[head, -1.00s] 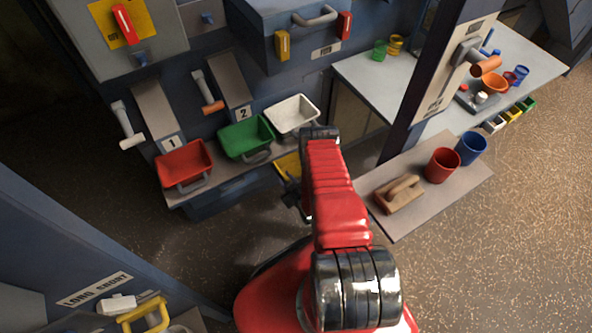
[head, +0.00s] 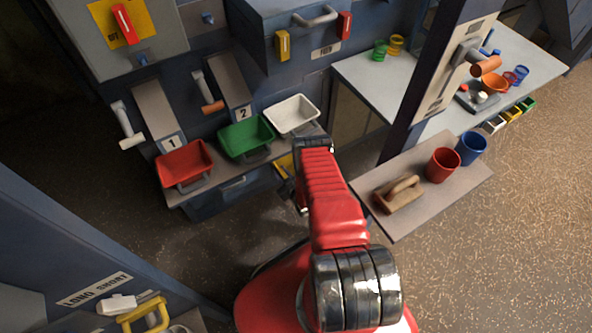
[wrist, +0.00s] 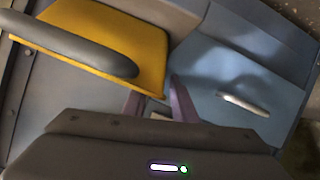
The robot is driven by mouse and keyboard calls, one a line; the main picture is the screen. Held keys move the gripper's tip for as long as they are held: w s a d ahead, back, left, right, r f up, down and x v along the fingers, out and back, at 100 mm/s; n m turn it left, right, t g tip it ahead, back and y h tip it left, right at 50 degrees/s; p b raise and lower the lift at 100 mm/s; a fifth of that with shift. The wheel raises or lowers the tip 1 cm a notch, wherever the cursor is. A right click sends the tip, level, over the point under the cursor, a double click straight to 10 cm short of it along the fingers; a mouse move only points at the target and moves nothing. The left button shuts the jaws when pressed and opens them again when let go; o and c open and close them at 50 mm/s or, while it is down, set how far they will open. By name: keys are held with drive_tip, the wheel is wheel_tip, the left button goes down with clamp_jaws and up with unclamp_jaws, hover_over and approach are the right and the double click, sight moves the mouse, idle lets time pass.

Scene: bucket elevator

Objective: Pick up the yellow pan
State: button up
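The yellow pan (head: 284,165) sits on the bench ledge, right of the green pan and in front of the white one. My red arm hides much of it in the head view. In the wrist view the yellow pan (wrist: 125,42) fills the upper left, with a thick grey handle (wrist: 85,48) across its near side. My gripper (wrist: 158,100) is open and empty, its two fingers apart near the pan's lower right corner. In the head view my gripper is mostly hidden by my arm.
The red pan (head: 184,164), green pan (head: 246,137) and white pan (head: 292,114) line the ledge. A blue drawer front with a pale handle (wrist: 243,104) lies below. A shelf at right holds a wooden float (head: 398,194), a red cup (head: 442,165) and a blue cup (head: 470,148).

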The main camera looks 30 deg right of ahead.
drive_tip(key=shift+c, duration=0.5)
clamp_jaws()
idle(0.3)
